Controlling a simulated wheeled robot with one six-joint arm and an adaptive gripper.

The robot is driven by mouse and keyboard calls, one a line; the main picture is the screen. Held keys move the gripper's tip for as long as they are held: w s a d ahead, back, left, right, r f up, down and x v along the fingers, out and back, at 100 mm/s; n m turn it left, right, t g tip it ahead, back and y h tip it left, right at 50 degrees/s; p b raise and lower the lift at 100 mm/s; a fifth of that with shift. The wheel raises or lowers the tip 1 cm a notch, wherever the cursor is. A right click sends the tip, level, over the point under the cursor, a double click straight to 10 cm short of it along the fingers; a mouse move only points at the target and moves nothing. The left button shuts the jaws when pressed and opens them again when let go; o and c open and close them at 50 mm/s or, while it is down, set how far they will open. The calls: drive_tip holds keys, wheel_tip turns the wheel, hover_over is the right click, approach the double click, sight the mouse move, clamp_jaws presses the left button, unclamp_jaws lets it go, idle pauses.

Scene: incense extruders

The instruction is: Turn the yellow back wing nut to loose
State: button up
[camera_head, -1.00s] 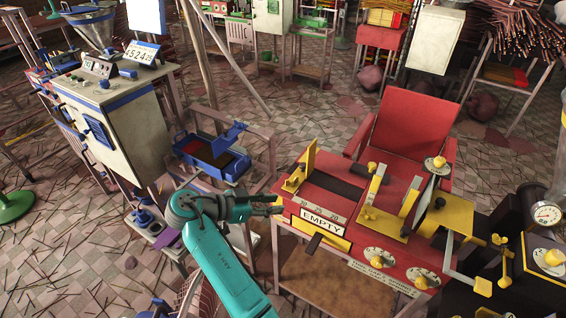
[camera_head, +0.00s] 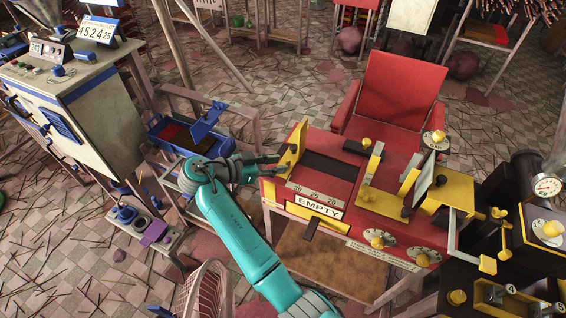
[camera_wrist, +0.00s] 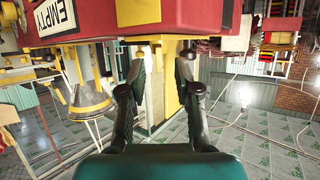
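The red machine (camera_head: 345,165) carries a yellow upright plate (camera_head: 293,147) on its left end and a sliding yellow bracket (camera_head: 372,165) further right. Yellow knobs sit on the bracket, one towards the back (camera_head: 367,143) and one towards the front (camera_head: 369,194); I cannot tell whether either is the back wing nut. No wing nut shows clearly by my gripper (camera_head: 279,167), which is at the machine's left end beside the yellow plate. In the wrist view my gripper (camera_wrist: 160,62) is open with its fingers apart.
A blue tray (camera_head: 190,137) on a stand is left of the machine. A pale control cabinet (camera_head: 75,100) stands further left. A dark machine with a gauge (camera_head: 547,187) is close on the right. A pink wire basket (camera_head: 205,290) is in front.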

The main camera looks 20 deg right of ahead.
sight(281, 164)
drive_tip(key=shift+x, duration=1.55)
clamp_jaws()
